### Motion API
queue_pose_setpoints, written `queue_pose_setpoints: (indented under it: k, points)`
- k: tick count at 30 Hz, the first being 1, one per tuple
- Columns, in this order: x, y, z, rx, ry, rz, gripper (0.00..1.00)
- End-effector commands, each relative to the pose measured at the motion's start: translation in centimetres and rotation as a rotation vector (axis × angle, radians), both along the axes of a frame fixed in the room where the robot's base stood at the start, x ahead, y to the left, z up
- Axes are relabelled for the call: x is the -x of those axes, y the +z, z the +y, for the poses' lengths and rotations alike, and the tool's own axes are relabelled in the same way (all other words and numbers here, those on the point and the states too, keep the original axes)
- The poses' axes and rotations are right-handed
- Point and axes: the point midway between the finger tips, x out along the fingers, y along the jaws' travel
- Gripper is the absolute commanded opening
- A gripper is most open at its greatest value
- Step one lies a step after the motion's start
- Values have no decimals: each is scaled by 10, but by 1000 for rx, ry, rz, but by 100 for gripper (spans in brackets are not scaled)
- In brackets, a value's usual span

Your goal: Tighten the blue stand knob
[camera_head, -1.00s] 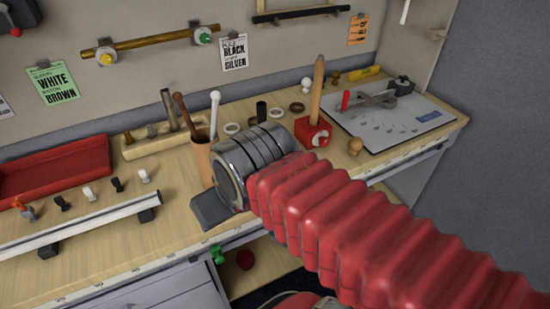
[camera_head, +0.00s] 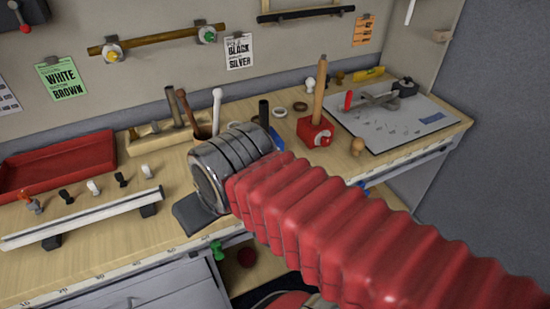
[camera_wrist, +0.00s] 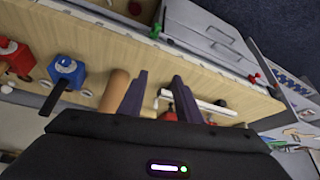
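The blue stand (camera_wrist: 66,71) shows in the wrist view, left of my fingers, with a pale round knob on its face and a dark rod standing out of it. In the head view only a sliver of blue (camera_head: 277,138) shows behind my wrist, below a black rod (camera_head: 263,112); the knob is hidden there. My gripper (camera_wrist: 160,78) is open, with nothing between its two dark fingers. It is apart from the blue stand. In the head view my fingers are hidden behind my wrist. How tight the knob is cannot be told.
A red stand (camera_head: 314,133) with a wooden rod is right of my wrist. A tan cup (camera_wrist: 114,92) is close beside my left finger in the wrist view. A white rail (camera_head: 85,218), small knobs and a red tray (camera_head: 60,165) lie to the left. A green knob (camera_head: 217,250) projects below the table edge.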

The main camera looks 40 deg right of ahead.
Motion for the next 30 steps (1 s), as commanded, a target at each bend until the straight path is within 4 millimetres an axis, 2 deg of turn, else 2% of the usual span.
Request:
queue_pose_setpoints:
  k: [8, 14, 23, 30]
  points:
    - [-7, 2, -6, -4, -12, 12, 48]
    - [-30, 5, -32, -20, -46, 49, 48]
    - [-74, 3, -102, -72, -117, 100, 48]
    - [-99, -6, -175, -125, -174, 112, 48]
